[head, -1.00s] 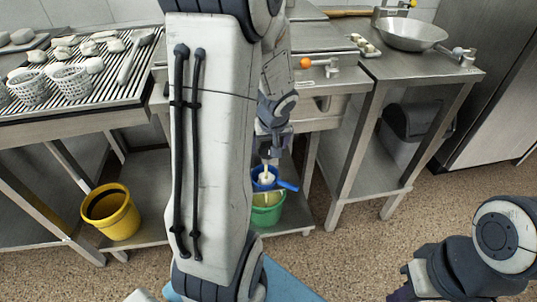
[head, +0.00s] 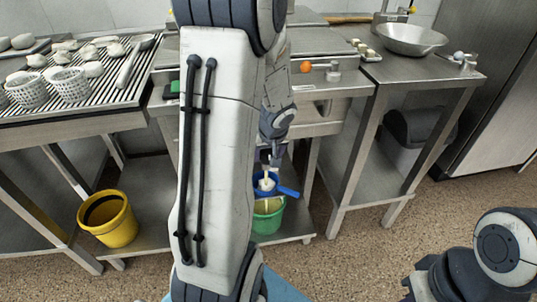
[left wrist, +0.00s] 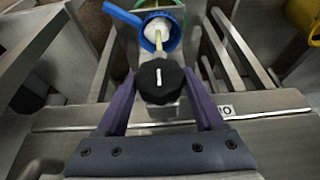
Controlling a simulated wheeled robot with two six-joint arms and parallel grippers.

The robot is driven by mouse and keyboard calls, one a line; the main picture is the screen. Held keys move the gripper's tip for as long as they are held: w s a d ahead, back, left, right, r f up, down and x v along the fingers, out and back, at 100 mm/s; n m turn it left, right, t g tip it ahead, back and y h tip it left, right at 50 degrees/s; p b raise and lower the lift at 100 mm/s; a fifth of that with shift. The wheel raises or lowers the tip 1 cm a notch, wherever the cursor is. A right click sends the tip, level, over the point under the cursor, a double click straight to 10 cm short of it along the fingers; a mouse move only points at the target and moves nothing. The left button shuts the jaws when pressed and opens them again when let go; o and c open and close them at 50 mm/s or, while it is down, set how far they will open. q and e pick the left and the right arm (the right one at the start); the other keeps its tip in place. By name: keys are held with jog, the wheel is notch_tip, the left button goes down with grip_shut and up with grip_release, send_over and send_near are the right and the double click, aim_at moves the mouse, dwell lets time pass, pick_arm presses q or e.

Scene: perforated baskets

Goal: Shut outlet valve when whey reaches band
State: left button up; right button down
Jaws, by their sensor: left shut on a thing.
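My left gripper (left wrist: 162,108) has its two purple fingers closed around a black round valve knob (left wrist: 162,82) with a white line, which runs nearly upright in the left wrist view. In the head view the left gripper (head: 271,152) is small and partly hidden by my arm, above the blue vessel (head: 262,190). A green bucket (head: 267,222) stands below, with something yellowish near its top. I cannot make out a band or level. My right gripper's fingers are not visible.
A yellow bucket (head: 108,230) stands on the lower shelf at left. White perforated baskets (head: 71,86) stand on the ribbed drain table. A metal bowl (head: 411,39) is at back right.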

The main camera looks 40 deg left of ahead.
pick_arm(q)
jog(key=shift+f+b, duration=0.2)
jog(key=shift+b, duration=0.35)
jog(key=g+y+b, duration=0.1)
jog(key=b, duration=0.1)
jog(key=g+y+b, duration=0.1)
jog(key=shift+w+d+f+m+b, duration=0.1)
jog(key=shift+w+d+m+b, duration=0.05)
jog(key=shift+m+b, duration=0.2)
jog(key=shift+g+y+b, duration=0.5)
jog(key=shift+g+y, duration=0.2)
jog(key=shift+g, duration=0.1)
jog(key=shift+m+g+y, duration=0.35)
jog(key=shift+g+y, duration=0.25)
jog(key=shift+d+g+y, duration=0.1)
jog(key=shift+g+y, duration=0.5)
jog(key=shift+w+m+g+y+p, duration=0.1)
jog(key=shift+m+g+y+p, duration=0.25)
jog(key=shift+m+g+y, duration=0.8)
jog(key=shift+n+g+y, duration=0.35)
jog(key=shift+y, duration=0.3)
jog(key=o, duration=1.3)
